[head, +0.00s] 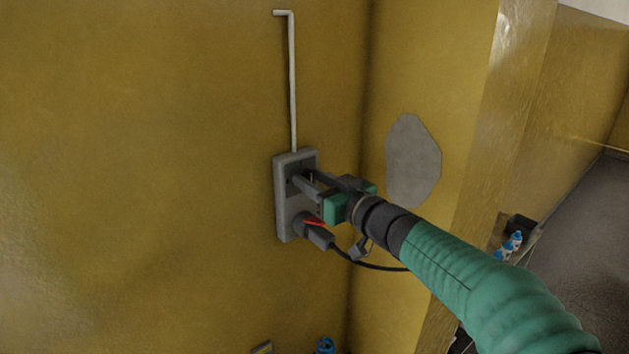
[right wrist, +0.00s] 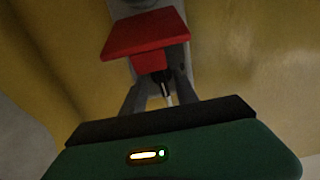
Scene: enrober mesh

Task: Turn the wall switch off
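The wall switch is a grey box (head: 282,205) fixed to the yellow wall in the head view. A red part (head: 314,221) shows at its lower half, just above a dark plug; it also shows large in the right wrist view (right wrist: 145,38). My right gripper (head: 306,184) is at the upper half of the box, above the red part. Its two fingers stand apart in the right wrist view (right wrist: 158,92), with a gap between them. I cannot tell whether the fingertips touch the box. My left gripper is not in view.
A thin white conduit (head: 292,85) runs up from the box. A black cable (head: 372,265) leads right from the plug (head: 320,236). A wall corner and a yellow pillar (head: 500,130) stand to the right. Blue-and-white bottles (head: 510,245) stand beyond it.

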